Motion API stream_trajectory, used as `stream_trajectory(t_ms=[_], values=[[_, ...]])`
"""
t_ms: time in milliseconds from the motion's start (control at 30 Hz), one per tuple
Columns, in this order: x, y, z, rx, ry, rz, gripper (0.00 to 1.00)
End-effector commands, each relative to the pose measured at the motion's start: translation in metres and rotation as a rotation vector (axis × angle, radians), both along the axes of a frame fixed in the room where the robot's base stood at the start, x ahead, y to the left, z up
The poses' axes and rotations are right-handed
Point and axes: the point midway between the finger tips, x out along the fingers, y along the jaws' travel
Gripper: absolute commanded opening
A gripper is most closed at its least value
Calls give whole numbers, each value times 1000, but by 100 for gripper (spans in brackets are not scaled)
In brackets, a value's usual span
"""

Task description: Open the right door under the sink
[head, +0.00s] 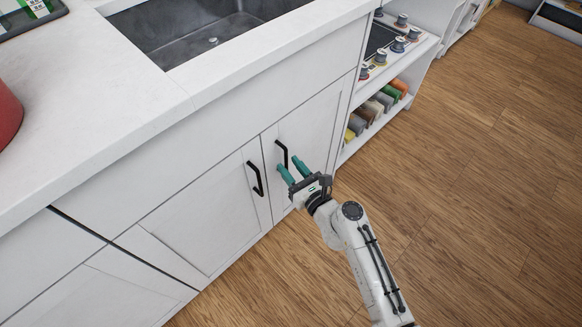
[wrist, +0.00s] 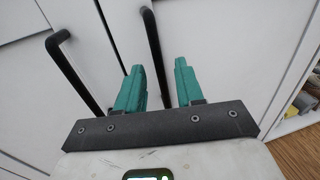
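The right door (head: 312,128) under the sink is white and looks shut, with a black bar handle (head: 283,154) near its left edge. My gripper (head: 289,166) is in front of this handle, its two teal fingers apart and pointing at the door. In the wrist view, the right door's handle (wrist: 151,35) runs down into the gap between the open fingers (wrist: 159,66). I cannot tell whether the fingertips reach past the bar or stop short of it. The left door (head: 200,215) is also shut; its black handle (head: 256,178) is left of my gripper.
The counter (head: 110,125) with the steel sink (head: 205,40) is above the doors. An open shelf unit (head: 375,125) with several coloured items stands right of the right door. The wooden floor (head: 470,170) in front is clear.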

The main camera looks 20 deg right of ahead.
Motion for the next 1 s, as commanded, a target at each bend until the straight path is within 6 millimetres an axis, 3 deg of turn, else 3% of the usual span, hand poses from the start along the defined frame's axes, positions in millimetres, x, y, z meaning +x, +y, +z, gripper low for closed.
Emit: stream_trajectory(t_ms=[333,700,1000], values=[[3,1,0,0,0,0,36],[3,1,0,-1,0,0,1],[3,1,0,-1,0,0,0]])
